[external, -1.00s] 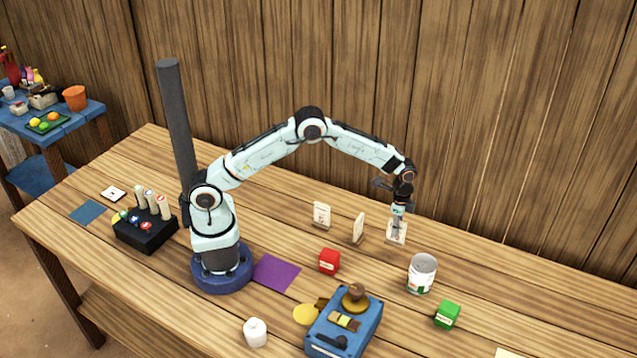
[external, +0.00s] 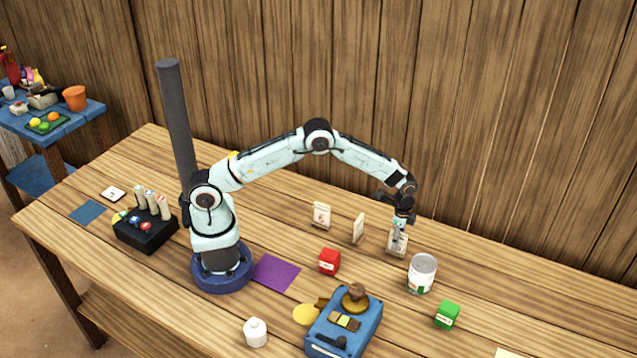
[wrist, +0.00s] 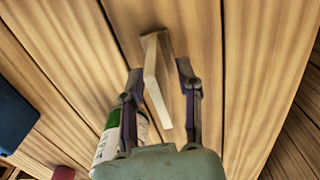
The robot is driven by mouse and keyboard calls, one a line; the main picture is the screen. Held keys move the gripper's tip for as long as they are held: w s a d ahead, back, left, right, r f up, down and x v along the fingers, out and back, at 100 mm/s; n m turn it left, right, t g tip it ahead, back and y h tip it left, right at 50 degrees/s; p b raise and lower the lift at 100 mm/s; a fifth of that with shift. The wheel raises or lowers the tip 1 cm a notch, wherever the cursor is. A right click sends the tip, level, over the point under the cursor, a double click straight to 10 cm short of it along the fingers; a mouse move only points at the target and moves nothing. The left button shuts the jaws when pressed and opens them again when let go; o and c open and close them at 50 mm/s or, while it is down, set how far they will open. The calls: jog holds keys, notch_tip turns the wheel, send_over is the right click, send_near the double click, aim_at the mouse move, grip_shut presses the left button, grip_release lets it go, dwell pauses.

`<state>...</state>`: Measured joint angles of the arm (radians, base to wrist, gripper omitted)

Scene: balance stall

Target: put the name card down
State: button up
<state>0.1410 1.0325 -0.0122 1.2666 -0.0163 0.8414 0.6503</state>
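The name card (external: 398,245), a small pale upright card, is under my gripper (external: 402,221) at the right of the arm in the external view. It appears to stand on the wooden table. In the wrist view the card (wrist: 156,80) shows nearly edge-on between the two fingers of my gripper (wrist: 160,82). The fingers are apart, with a visible gap on each side of the card.
Two similar cards (external: 321,214) (external: 358,228) stand to the left. A white can (external: 422,275) is close at the right front. A red cube (external: 329,261), a green cube (external: 447,314) and a blue scale (external: 345,325) are nearer the front. Table behind the can is clear.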

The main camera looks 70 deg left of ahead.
notch_tip(320, 180, up, 11)
jog(key=shift+r, duration=0.15)
jog(key=shift+s+r, duration=0.15)
jog(key=shift+r, duration=0.55)
jog(key=s+a+r+n, duration=0.3)
jog(key=s+r, duration=0.3)
jog(key=s, duration=0.3)
jog(key=s+a+r+n, duration=0.3)
jog(key=s+r, duration=0.2)
jog(key=s, duration=0.4)
jog(key=s+a+f+n, duration=0.1)
jog(key=s+n, duration=0.1)
jog(key=s, duration=0.6)
jog(key=s+a+f+n, duration=0.1)
jog(key=s+n, duration=0.1)
jog(key=s, duration=0.7)
jog(key=shift+a+f+y, duration=0.3)
jog(key=shift+a+y, duration=0.05)
jog(key=shift+y, duration=0.05)
jog(key=shift+s, duration=0.1)
